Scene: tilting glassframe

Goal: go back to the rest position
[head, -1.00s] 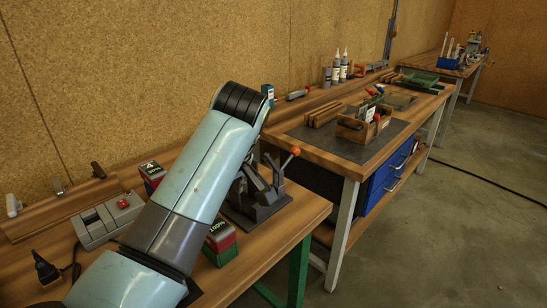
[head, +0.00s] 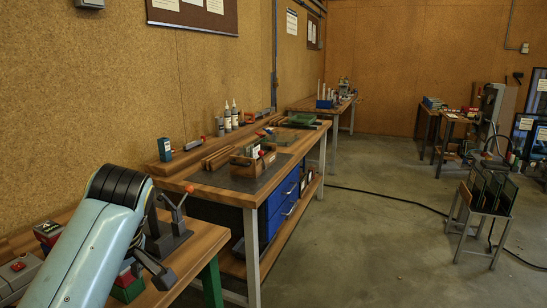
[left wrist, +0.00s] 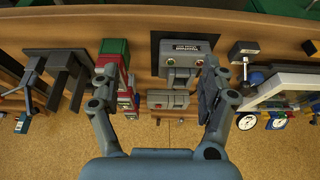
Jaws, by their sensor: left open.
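My left gripper (left wrist: 158,78) is open in the left wrist view, its two fingers spread apart above the bench with nothing held between them. Beyond and between the fingers is a grey device with a dark label (left wrist: 180,48). Red and green boxes (left wrist: 115,55) lie beside the left finger, below it in depth; I cannot tell if they touch. In the head view my left arm (head: 95,245) rises from the lower left and bends at a black joint; its gripper is not clearly seen there. My right gripper is in neither view.
A dark clamp with an orange knob (head: 170,242) stands on the near bench (head: 205,240), close to my arm. A second bench (head: 215,192) carries a wooden crate (head: 246,165). A stand with dark panels (head: 487,195) is at right. The floor (head: 375,240) between is mostly clear.

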